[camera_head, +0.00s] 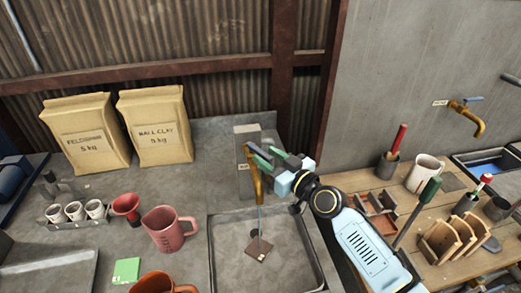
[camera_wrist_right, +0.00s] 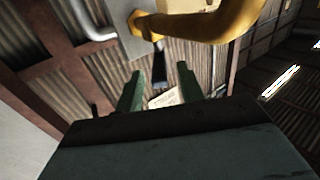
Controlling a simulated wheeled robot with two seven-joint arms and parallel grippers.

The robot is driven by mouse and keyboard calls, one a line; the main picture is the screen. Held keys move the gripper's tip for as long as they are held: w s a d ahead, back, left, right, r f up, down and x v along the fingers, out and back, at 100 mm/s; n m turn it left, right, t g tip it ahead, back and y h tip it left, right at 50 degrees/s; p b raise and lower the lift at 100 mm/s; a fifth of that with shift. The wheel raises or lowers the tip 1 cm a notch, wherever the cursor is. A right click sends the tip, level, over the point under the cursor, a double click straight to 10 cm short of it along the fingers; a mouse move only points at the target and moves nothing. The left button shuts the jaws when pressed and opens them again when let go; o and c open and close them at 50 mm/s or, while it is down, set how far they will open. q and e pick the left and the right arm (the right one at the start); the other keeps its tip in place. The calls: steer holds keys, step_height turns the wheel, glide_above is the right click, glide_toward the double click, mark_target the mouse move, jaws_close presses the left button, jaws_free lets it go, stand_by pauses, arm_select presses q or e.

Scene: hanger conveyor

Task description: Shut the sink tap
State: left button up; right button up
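The brass sink tap (camera_head: 257,188) is fixed to a grey post (camera_head: 246,142) at the back of the square sink (camera_head: 217,262). A thin pale stream (camera_head: 261,220) runs from its spout to the sink floor. My right gripper (camera_head: 264,157), with green fingers, is at the top of the tap, hiding its lever in the head view. In the right wrist view my right gripper (camera_wrist_right: 159,88) is open. The dark lever (camera_wrist_right: 160,62) shows between and just beyond its fingertips, below the brass tap (camera_wrist_right: 205,25); I cannot tell whether they touch. My left gripper is not in view.
A pink jug (camera_head: 168,229), a red funnel (camera_head: 126,207) and an orange mug (camera_head: 158,284) stand left of the sink. A second brass tap (camera_head: 468,116) is on the right wall, above a wooden bench (camera_head: 425,240) with tools.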

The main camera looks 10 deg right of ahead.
mark_target(252, 146)
steer(key=shift+x, duration=1.8)
jaws_close()
